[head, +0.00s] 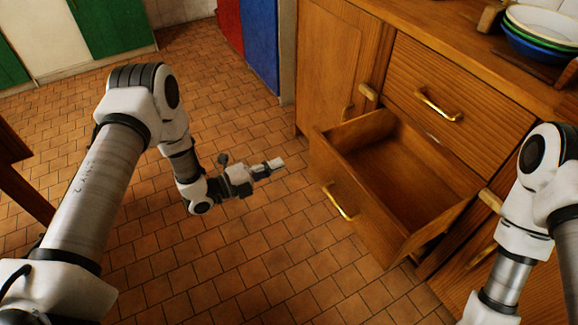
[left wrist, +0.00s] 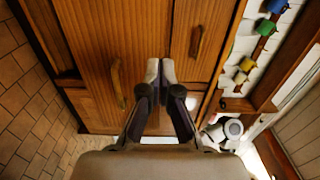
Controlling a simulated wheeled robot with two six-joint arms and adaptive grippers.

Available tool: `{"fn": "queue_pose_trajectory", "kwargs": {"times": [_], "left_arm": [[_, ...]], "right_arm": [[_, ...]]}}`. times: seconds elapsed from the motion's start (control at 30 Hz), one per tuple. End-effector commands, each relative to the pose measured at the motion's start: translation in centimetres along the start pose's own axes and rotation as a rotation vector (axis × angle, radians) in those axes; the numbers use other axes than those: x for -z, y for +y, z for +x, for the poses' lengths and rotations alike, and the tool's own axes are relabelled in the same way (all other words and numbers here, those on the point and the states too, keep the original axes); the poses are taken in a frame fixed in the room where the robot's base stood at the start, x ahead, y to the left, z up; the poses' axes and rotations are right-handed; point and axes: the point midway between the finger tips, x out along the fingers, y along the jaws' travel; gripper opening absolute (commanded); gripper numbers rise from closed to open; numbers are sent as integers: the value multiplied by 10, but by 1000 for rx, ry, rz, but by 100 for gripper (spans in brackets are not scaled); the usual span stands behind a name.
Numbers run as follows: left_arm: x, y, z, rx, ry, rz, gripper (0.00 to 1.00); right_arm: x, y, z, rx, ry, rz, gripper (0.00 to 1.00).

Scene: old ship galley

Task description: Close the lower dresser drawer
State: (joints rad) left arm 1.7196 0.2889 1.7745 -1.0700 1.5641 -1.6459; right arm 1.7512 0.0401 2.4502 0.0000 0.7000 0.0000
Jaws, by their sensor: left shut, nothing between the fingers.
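The lower dresser drawer (head: 345,200) is pulled well out in the head view. It looks empty inside, and a brass handle (head: 339,201) is on its front. The upper drawer (head: 458,95) above it is closed. My left gripper (head: 276,164) is shut and empty, over the floor to the left of the open drawer's front and apart from it. In the left wrist view its closed fingertips (left wrist: 160,70) point at wooden fronts with handles; I cannot tell which front is the lower drawer there. My right arm shows at the right, but its gripper is out of view.
The wooden dresser (head: 330,60) has a closed door left of the drawers. Stacked bowls (head: 540,35) stand on its top. The tiled floor (head: 240,270) in front of the drawer is clear. A brown wooden furniture edge (head: 15,165) is at the far left.

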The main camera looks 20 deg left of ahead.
Motion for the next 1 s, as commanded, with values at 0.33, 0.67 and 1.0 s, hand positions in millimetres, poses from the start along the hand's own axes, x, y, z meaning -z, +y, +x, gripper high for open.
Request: {"fn": "queue_pose_trajectory", "kwargs": {"times": [0.33, 0.67, 1.0], "left_arm": [[1, 1, 74, 1, 4, 2, 0], [1, 1, 122, -1, 0, 0, 0], [0, 0, 125, -1, 0, -2, 0]], "right_arm": [[0, 0, 14, 0, -1, 0, 40], [0, 0, 21, 0, -1, 0, 40], [0, 0, 21, 0, -1, 0, 40]]}}
